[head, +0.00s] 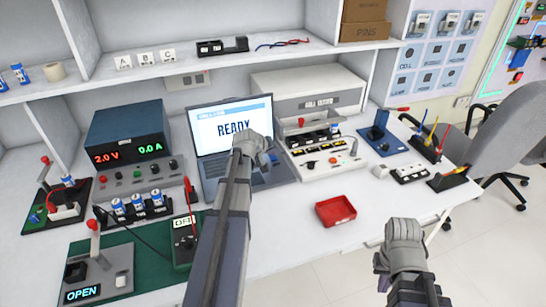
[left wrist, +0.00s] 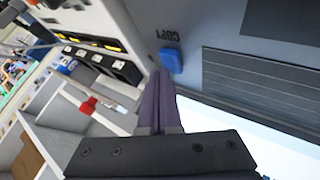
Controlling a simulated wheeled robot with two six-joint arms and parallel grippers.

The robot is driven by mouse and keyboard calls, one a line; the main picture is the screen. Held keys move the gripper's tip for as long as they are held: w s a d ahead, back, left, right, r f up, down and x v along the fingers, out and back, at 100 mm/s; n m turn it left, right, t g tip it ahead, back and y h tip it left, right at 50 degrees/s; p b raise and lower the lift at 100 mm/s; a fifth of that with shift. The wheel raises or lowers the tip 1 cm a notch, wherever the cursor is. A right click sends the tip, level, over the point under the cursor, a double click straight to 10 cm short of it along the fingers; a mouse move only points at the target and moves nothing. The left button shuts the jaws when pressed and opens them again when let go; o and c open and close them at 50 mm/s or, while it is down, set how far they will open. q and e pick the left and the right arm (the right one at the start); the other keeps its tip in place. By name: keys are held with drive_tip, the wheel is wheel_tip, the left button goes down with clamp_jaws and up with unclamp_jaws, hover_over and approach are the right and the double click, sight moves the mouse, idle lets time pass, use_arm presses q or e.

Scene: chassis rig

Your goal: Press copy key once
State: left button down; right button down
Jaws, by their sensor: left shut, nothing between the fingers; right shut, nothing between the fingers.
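The laptop (head: 234,125) stands open on the bench, its screen showing "READY". The copy key (left wrist: 171,61) is a small blue block on the laptop's dark deck, with the printed word COPY beside it. My left gripper (head: 268,158) is over the right part of the laptop deck and hides the key in the head view. In the left wrist view its shut, empty fingers (left wrist: 160,80) end right beside the blue key; I cannot tell whether they touch it. My right gripper (head: 380,262) is shut and empty, off the bench's front edge at the lower right.
A grey cell tester (head: 323,162) stands just right of the laptop. A red tray (head: 335,210) lies in front of it. A power supply (head: 126,135) and a cell rack (head: 133,212) are to the left. The bench front between the tray and my left arm is clear.

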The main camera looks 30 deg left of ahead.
sight(272, 158)
use_arm(q)
drive_tip(key=shift+f+b, duration=0.45)
idle(0.4)
drive_tip(key=shift+r, duration=0.1)
drive_tip(key=shift+r+p, duration=0.75)
drive_tip(key=shift+p, duration=0.15)
drive_tip(key=shift+r, duration=0.1)
wheel_tip(272, 158, up, 5)
drive_tip(key=p, duration=0.5)
idle(0.6)
